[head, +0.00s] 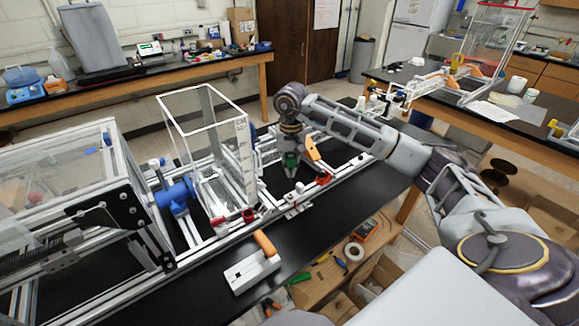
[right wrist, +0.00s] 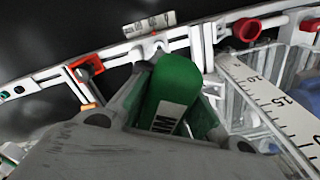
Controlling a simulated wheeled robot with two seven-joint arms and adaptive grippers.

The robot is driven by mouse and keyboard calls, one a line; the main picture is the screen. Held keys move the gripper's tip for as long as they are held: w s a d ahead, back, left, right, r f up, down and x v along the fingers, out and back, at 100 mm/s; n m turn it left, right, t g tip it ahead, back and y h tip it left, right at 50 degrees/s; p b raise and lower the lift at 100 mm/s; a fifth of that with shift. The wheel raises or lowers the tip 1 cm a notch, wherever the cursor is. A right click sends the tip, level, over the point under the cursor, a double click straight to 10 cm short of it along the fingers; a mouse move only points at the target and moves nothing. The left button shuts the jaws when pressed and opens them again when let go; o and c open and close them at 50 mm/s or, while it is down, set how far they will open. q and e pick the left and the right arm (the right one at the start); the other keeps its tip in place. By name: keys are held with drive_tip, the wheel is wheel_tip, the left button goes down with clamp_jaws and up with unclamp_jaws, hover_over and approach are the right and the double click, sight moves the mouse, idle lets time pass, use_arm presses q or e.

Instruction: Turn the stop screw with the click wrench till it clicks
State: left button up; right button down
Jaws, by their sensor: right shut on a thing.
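My right gripper (head: 291,150) is over the frame on the black table, pointing down. It is shut on the green click wrench (right wrist: 176,85), whose handle has a white label with dark letters. The wrench also shows in the head view (head: 291,161) as a small green piece under the gripper. The wrench's lower end is hidden in both views, and I cannot tell whether it touches a screw. I cannot make out the stop screw. My left gripper is not in view.
A clear open-topped box (head: 203,150) stands left of my gripper, with a ruler (right wrist: 275,105) along it. A red clamp (right wrist: 88,65) and a red knob (right wrist: 247,30) are on the rails. An orange-and-white tool (head: 252,268) lies on bare black tabletop in front.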

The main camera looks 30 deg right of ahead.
sight(290, 180)
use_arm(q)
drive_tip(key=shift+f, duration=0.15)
use_arm(e)
drive_tip(key=shift+f+b, duration=0.15)
drive_tip(key=shift+b, duration=0.2)
drive_tip(key=shift+f+b, duration=1.95)
drive_tip(key=shift+f, duration=0.7)
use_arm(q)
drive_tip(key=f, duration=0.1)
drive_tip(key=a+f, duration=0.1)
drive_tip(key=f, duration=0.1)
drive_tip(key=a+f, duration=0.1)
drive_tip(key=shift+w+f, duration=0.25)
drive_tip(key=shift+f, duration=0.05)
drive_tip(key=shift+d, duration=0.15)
use_arm(e)
drive_tip(key=shift+b, duration=0.3)
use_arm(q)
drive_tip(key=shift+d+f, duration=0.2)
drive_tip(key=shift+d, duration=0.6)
